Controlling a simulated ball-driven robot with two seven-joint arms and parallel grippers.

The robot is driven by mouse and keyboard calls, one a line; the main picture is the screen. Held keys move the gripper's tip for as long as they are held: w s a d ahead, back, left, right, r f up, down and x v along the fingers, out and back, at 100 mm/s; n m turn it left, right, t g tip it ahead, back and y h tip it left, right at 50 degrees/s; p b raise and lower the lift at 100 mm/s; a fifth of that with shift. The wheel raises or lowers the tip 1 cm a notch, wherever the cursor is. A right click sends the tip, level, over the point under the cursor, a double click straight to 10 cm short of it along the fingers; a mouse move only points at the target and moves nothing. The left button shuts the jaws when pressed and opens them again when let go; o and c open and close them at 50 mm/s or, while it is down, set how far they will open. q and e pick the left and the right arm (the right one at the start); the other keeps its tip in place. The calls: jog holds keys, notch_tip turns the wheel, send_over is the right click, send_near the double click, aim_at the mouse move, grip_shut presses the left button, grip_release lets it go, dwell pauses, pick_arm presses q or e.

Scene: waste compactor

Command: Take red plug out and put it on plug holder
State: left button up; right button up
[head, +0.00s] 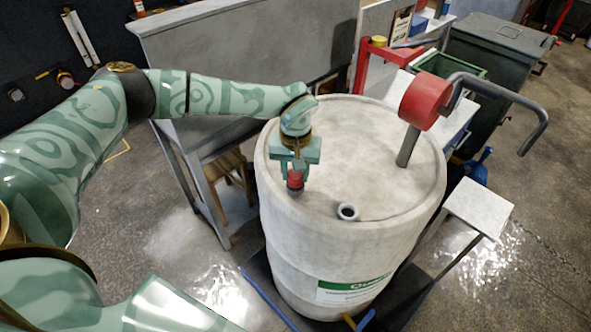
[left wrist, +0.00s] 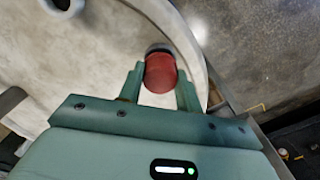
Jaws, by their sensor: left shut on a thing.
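My left gripper (head: 296,176) hangs over the left part of the drum top, fingers pointing down. It is shut on the red plug (head: 295,181), which shows as a small red cap with a dark end. In the left wrist view the red plug (left wrist: 161,74) sits between the two green fingers (left wrist: 161,84). Whether the plug clears the drum top is hard to tell. A grey-rimmed round opening (head: 347,211) is on the drum top, right of the gripper, with nothing in it. I cannot make out a plug holder for certain. My right gripper is not in view.
The pale drum (head: 330,255) stands in the middle. A red pump (head: 426,101) with a curved grey pipe rises from its right side. A small pale platform (head: 479,207) stands right of the drum. A grey panel (head: 250,50) is behind my left arm.

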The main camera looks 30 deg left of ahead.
pick_arm(q)
jog(key=shift+f+b, duration=0.35)
jog(key=shift+f, duration=0.35)
jog(key=o, duration=1.2)
jog(key=shift+c, duration=0.2)
jog(key=shift+c, duration=0.4)
notch_tip(320, 180, up, 7)
jog(key=p, duration=0.6)
jog(key=shift+r, duration=0.1)
